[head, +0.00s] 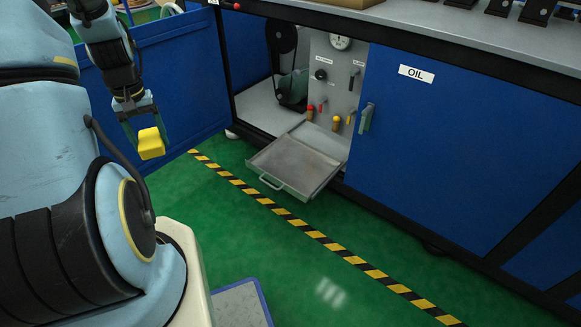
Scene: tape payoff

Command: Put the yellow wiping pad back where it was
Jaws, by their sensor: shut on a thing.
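The yellow wiping pad (151,144) is a small yellow block at the left of the head view. My gripper (144,130) points down and is shut on the pad. It holds the pad in the air, in front of an open blue door and to the left of the pulled-out tray. The spot where the pad was before cannot be told from this view.
A grey tray (283,168) with a handle sticks out low from the open cabinet. Behind it is a panel (327,80) with a gauge and several knobs. The blue door (180,75) stands open. A closed door has an OIL label (416,74). Striped tape (300,228) crosses the clear green floor.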

